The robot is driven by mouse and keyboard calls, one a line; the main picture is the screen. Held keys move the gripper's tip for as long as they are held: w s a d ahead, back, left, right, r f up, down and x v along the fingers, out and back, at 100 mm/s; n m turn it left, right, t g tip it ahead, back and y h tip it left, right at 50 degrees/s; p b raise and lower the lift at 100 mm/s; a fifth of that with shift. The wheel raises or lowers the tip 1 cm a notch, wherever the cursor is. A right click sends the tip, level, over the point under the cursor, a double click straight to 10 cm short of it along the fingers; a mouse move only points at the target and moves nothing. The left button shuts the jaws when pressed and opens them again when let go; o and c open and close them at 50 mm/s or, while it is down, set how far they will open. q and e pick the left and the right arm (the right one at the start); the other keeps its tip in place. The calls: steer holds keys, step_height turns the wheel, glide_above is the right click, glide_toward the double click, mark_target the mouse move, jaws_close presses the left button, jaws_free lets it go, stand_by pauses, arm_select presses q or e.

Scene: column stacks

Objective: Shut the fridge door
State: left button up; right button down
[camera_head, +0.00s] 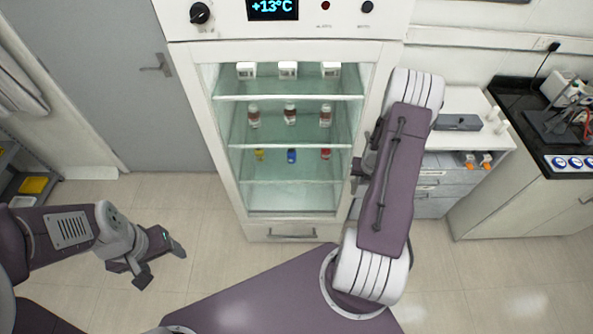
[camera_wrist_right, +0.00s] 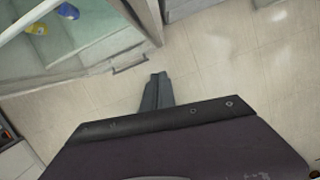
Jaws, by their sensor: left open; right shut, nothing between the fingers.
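The white fridge (camera_head: 222,180) stands in the middle of the head view, its lit shelves visible. The fridge door's pale frame (camera_head: 376,75) seems to lie flush around the glass front, but my right arm covers much of its right edge, so I cannot tell whether it is fully shut. My right gripper (camera_wrist_right: 155,92) is shut and empty in the right wrist view, near the fridge's lower front; I cannot see it touching the door. My left gripper (camera_head: 162,265) is open and empty above the floor, left of and apart from the fridge.
White boxes (camera_head: 287,70), bottles (camera_head: 290,115) and small coloured items (camera_head: 291,156) stand on the fridge shelves. A drawer cabinet (camera_head: 465,150) and black-topped counter (camera_head: 560,150) are at right. A grey door (camera_head: 130,100) is at left. Floor at left front is clear.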

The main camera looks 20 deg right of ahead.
arm_select(q)
step_height(320, 180, up, 5)
steer(key=w+p, duration=0.2)
steer(key=p, duration=0.3)
arm_select(e)
steer(key=v, duration=0.9)
steer(key=w+a+f+t+b, duration=0.3)
steer(key=w+a+f+b, duration=0.1)
steer(key=w+a+b, duration=1.05)
arm_select(q)
step_height(320, 180, down, 20)
steer(key=b, duration=0.6)
steer(key=shift+s, duration=0.35)
arm_select(e)
steer(key=s+a+f+m+g, duration=0.1)
steer(key=s+a+m+g, duration=0.1)
steer(key=s+a+m, duration=0.3)
steer(key=s+a+f+m+g+y, duration=0.1)
steer(key=s+a+m, duration=0.5)
steer(key=s+m, duration=0.7)
steer(key=f+m+g, duration=0.1)
steer(key=m, duration=1)
steer(key=shift+s+a+y, duration=0.15)
steer(key=shift+a+y, duration=0.05)
steer(key=shift+y, duration=0.1)
